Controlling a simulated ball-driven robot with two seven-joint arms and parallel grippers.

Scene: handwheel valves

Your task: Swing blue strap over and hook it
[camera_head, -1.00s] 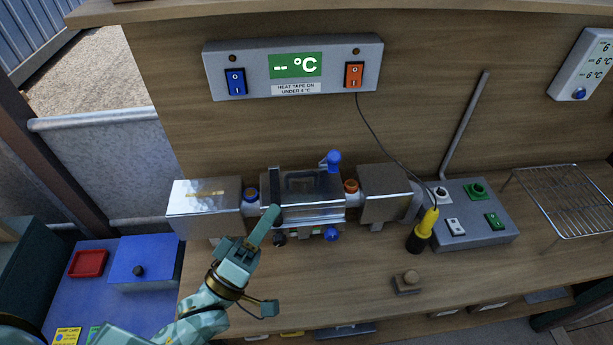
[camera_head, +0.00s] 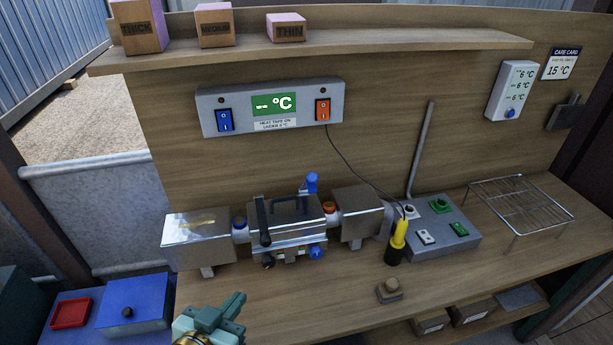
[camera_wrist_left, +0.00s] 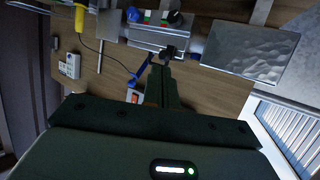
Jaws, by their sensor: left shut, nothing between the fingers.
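A blue knob (camera_head: 316,252) is low on the box front. A black strap (camera_head: 263,222) lies over the lid's left side, near a black knob (camera_head: 267,262). My left gripper (camera_head: 238,301) is shut and empty, in front of and below the box, apart from it. My right gripper is out of view.
A yellow-and-black tool (camera_head: 397,243) stands right of the boxes, beside a grey switch panel (camera_head: 440,232). A wire rack (camera_head: 515,205) is farther right. A small knobbed block (camera_head: 389,290) sits at the front. The shelf (camera_head: 400,38) overhangs behind.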

